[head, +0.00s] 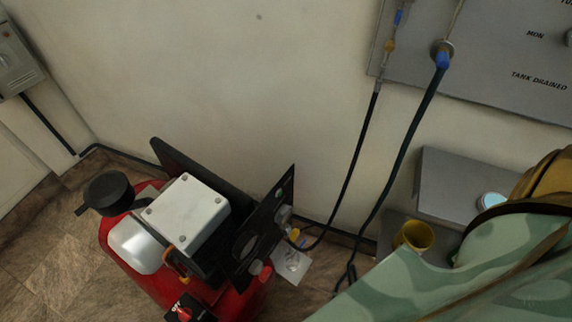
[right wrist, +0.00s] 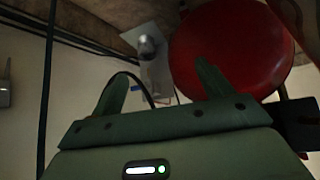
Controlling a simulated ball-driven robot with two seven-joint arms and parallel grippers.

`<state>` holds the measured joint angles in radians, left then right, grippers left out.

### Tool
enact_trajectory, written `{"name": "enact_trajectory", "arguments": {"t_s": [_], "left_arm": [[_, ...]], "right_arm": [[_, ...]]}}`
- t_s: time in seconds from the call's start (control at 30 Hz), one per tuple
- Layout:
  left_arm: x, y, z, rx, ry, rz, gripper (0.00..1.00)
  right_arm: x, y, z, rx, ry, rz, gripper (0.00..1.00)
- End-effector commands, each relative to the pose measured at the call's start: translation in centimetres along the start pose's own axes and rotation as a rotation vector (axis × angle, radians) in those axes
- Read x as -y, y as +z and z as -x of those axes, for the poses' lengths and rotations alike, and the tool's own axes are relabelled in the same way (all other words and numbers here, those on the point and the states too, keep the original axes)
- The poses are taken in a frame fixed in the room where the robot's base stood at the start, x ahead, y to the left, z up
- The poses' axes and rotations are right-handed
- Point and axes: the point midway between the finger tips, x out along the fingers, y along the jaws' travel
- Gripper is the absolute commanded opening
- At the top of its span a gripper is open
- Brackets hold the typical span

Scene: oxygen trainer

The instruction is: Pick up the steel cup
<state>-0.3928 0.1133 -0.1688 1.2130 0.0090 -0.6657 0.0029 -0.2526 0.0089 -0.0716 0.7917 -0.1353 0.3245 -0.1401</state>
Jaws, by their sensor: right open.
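A small shiny grey rounded thing (right wrist: 147,47), which looks like the steel cup, shows beyond my fingers near the top of the right wrist view. It seems to be at a pale sheet or plate (right wrist: 158,76) beside a red body. In the head view a pale patch (head: 291,264) with a small greyish shape lies beside the red machine; I cannot tell surely that it is the same cup. My right gripper (right wrist: 161,82) is open, with its two green fingers apart and nothing seen between them. The cup is apart from the fingers. My left gripper is not in view.
The red machine (head: 118,240) stands on the tiled floor, with black plates and a white box on top. Dark hoses (head: 405,155) hang from the wall panel (head: 500,70). A yellow cup (head: 416,235) and a grey shelf (head: 440,180) are at the right.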

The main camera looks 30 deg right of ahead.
Motion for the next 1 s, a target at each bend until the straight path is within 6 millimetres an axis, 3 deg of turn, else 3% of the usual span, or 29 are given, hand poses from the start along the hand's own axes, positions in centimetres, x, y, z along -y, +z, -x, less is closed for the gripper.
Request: {"name": "enact_trajectory", "arguments": {"t_s": [0.03,0.1,0.3,0.4,0.6,0.77,0.9,1.0], "left_arm": [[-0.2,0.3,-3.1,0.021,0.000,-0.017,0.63],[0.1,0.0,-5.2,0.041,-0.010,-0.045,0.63],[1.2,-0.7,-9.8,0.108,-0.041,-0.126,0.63],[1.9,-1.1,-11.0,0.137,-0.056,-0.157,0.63],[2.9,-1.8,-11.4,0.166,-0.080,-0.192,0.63],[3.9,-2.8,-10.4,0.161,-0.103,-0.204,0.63],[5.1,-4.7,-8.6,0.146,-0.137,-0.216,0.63],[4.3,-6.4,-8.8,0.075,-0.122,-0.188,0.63]], "right_arm": [[0.1,1.8,-3.0,-0.028,0.008,-0.017,0.78],[0.0,2.2,-5.7,-0.098,0.027,-0.035,0.78],[-1.0,3.2,-11.9,-0.294,0.095,-0.087,0.78],[-1.6,3.4,-13.9,-0.373,0.128,-0.105,0.78],[-2.5,3.2,-15.3,-0.469,0.170,-0.122,0.78],[-3.0,2.2,-16.2,-0.494,0.179,-0.125,0.78],[-3.5,1.1,-18.4,-0.494,0.178,-0.125,0.78],[-4.0,0.1,-20.9,-0.490,0.178,-0.124,0.78]]}}
